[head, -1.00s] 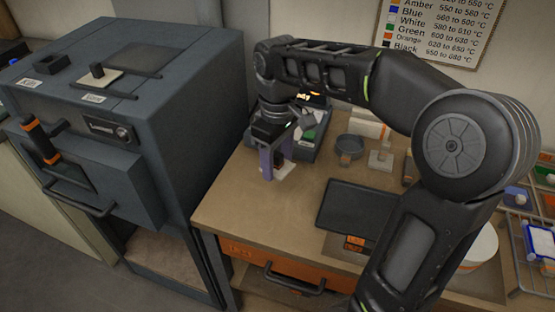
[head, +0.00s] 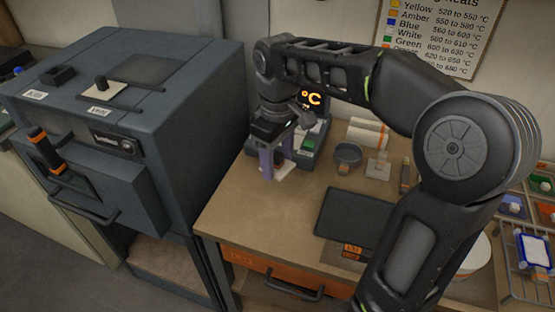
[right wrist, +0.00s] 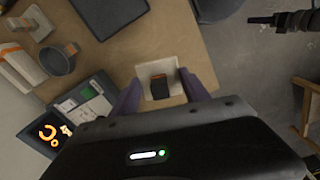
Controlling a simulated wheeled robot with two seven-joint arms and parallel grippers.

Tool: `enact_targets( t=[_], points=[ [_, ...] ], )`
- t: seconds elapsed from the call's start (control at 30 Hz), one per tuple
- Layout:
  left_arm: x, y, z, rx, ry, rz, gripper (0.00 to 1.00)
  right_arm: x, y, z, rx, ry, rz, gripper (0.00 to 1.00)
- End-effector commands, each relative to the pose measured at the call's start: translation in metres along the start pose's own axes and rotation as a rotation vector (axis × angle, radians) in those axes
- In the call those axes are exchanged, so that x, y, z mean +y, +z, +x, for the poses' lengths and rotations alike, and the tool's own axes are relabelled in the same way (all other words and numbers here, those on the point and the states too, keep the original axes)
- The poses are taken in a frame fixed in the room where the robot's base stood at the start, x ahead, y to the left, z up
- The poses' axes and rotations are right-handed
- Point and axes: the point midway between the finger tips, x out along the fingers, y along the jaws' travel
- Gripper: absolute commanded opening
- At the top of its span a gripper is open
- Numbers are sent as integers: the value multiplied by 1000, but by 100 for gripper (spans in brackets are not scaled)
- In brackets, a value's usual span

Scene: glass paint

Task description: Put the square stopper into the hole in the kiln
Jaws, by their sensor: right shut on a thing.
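My right gripper (head: 277,160), with purple fingers, is shut on a stopper: a pale square plate (head: 286,172) with a dark knob. In the right wrist view the plate (right wrist: 146,70) lies beyond the fingers (right wrist: 160,96), with the orange-marked dark knob (right wrist: 160,88) between them. It is over the table's left part, and the gap beneath is hard to judge. The grey kiln (head: 190,95) stands at left. On its top are a dark square collar (head: 59,77), perhaps the hole, and another pale plate with dark knob (head: 101,83). A dark part at the wrist view's upper right (right wrist: 292,20) looks like my left gripper.
A lit temperature display (head: 312,98) stands just behind the right gripper.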

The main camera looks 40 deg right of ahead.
Motion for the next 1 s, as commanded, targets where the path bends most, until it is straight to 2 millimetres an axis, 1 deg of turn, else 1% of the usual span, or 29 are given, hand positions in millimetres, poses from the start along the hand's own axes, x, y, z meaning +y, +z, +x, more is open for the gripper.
enact_targets(
  t=[0.03,0.3,0.7,0.77,0.87,0.97,1.0],
  points=[
    [3,0,-8,0,0,0,36,0,0,-9,1,0,0,12],
    [9,0,-23,0,0,0,36,0,0,-29,1,0,0,12],
    [9,0,-23,0,0,0,36,0,0,-30,0,0,0,12],
    [8,0,-22,0,0,0,36,-1,-2,-28,0,0,3,12],
    [7,0,-18,-1,-1,-1,36,-5,-14,-16,-4,-1,22,12],
    [4,1,-12,-2,-2,-2,36,-13,-36,6,-6,0,66,12],
    [2,1,-9,-3,-3,-2,36,-18,-48,18,-6,1,89,12]
  ],
)
